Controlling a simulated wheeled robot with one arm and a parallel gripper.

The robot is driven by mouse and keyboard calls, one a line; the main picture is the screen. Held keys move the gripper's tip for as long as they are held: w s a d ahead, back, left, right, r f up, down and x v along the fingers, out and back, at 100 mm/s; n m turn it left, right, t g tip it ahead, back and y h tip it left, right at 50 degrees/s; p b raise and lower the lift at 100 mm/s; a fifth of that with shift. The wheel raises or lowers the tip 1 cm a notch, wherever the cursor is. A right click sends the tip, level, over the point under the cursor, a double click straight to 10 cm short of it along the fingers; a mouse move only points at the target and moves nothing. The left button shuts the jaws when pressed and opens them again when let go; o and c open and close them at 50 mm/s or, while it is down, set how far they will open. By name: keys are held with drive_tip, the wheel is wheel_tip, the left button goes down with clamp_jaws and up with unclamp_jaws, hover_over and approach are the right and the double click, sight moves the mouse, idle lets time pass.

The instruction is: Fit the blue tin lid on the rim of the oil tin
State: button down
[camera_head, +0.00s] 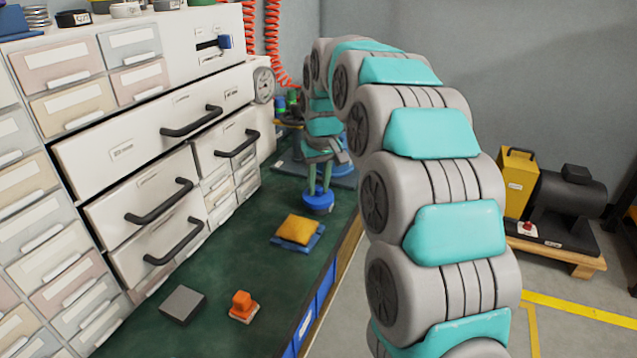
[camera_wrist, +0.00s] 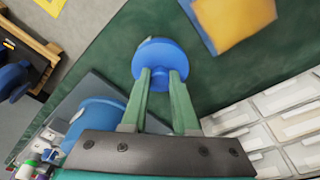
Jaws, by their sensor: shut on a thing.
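The blue tin lid (camera_head: 318,204) is a round disc with a small knob, also in the wrist view (camera_wrist: 153,51). My gripper (camera_head: 319,188) points down over it, and its green fingers (camera_wrist: 160,80) are shut on the knob. I cannot tell whether the lid's underside touches the bench. A large blue round body (camera_wrist: 92,122), perhaps the oil tin, stands on a grey plate beside my gripper in the wrist view, partly covered by the gripper's base. Its rim is not clearly seen. In the head view my arm hides most of that area.
A yellow pad on a blue tray (camera_head: 314,241) lies on the green bench, nearer than the lid. A grey block (camera_head: 183,304) and an orange-handled piece (camera_head: 242,304) lie at the near end. Drawer cabinets (camera_head: 150,150) line the left side. Green bench top is bare between these things.

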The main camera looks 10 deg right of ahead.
sight(318, 188)
drive_tip(key=shift+f, duration=0.7)
drive_tip(key=c, duration=0.6)
unclamp_jaws()
drive_tip(key=shift+r, duration=0.1)
drive_tip(key=shift+r+p, duration=1.1)
drive_tip(key=shift+r, duration=2.35)
